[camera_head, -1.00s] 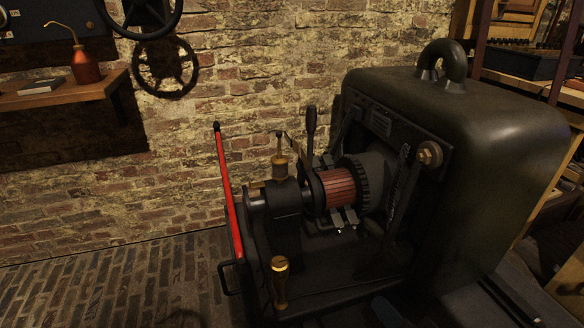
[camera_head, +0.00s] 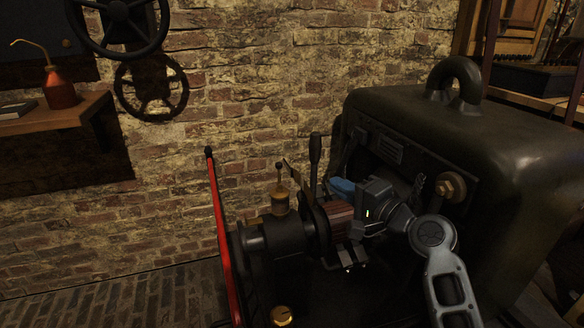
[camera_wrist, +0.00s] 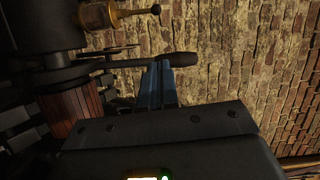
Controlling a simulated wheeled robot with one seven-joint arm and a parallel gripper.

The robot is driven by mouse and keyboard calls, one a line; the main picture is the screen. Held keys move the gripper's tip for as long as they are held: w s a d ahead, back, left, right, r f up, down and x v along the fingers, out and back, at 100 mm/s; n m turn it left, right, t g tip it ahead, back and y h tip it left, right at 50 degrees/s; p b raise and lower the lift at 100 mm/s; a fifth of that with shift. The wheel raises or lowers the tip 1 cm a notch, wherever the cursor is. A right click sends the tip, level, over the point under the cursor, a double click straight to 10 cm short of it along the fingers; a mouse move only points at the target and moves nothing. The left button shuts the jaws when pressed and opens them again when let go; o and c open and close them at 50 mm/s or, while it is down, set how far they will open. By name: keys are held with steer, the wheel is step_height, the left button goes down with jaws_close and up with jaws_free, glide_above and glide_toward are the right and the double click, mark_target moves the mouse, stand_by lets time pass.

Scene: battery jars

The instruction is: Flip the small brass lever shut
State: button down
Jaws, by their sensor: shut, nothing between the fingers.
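A brass oil cup (camera_head: 280,203) sits on top of the dark bearing block in the head view. A thin lever (camera_head: 280,178) with a ball tip stands upright from it. In the wrist view the brass cup (camera_wrist: 100,14) is at the top left and its lever (camera_wrist: 136,13) points right, the picture being turned. My gripper (camera_head: 336,187) has blue fingers, shut and empty, right of the cup and apart from it, above the copper-red drum (camera_head: 338,217). In the wrist view my gripper's fingertips (camera_wrist: 159,66) overlap a black handle; I cannot tell if they touch.
The tall black handle (camera_head: 315,155) stands between the cup and my gripper. A thin plate (camera_head: 293,172) rises beside the cup. A red bar (camera_head: 219,225) leans at the left. The big dark housing (camera_head: 480,140) fills the right. Open space lies above the bearing, before the brick wall.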

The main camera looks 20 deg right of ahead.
stand_by(0.3)
steer(key=b, duration=0.3)
glide_toward(279, 175)
steer(key=w+d+r, duration=0.2)
steer(key=w+d, duration=0.1)
steer(key=w, duration=0.2)
steer(key=shift+w+a+r, duration=0.1)
steer(key=shift+w+a, duration=0.3)
steer(key=shift+a, duration=0.4)
steer(key=shift+w+a, duration=0.35)
steer(key=shift+a, duration=0.5)
